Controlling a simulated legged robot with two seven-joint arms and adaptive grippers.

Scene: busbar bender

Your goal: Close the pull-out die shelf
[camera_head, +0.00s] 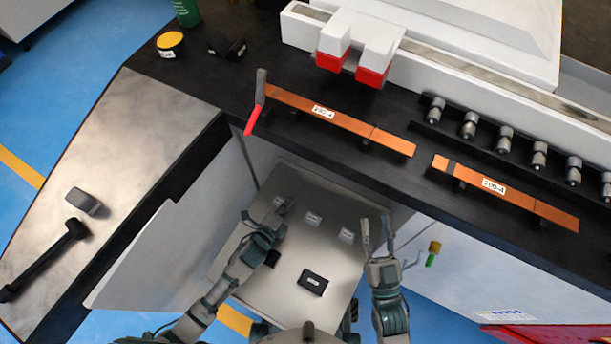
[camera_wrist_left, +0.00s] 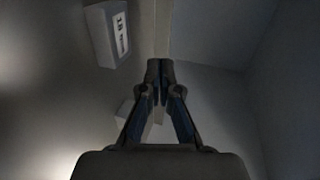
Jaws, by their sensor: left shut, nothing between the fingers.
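The pull-out die shelf (camera_head: 330,255) is a grey metal plate standing out from the open cabinet under the dark bench. It carries several small labelled blocks, including a labelled black die (camera_head: 312,282). My left gripper (camera_head: 279,212) is over the far left part of the shelf, fingers together and empty. In the left wrist view, its closed fingertips (camera_wrist_left: 160,68) point at a pale strip; contact cannot be told. A labelled block (camera_wrist_left: 108,32) is up and left of them there. My right gripper (camera_head: 377,228) is beside the shelf's right edge, fingers apart, nothing between them.
An open white cabinet door (camera_head: 155,250) stands left of the shelf. Another cabinet front (camera_head: 465,270) with a yellow-green handle (camera_head: 432,253) is right of it. Copper busbars (camera_head: 340,122) lie on the bench above. A red lever (camera_head: 252,120) hangs over the bench edge.

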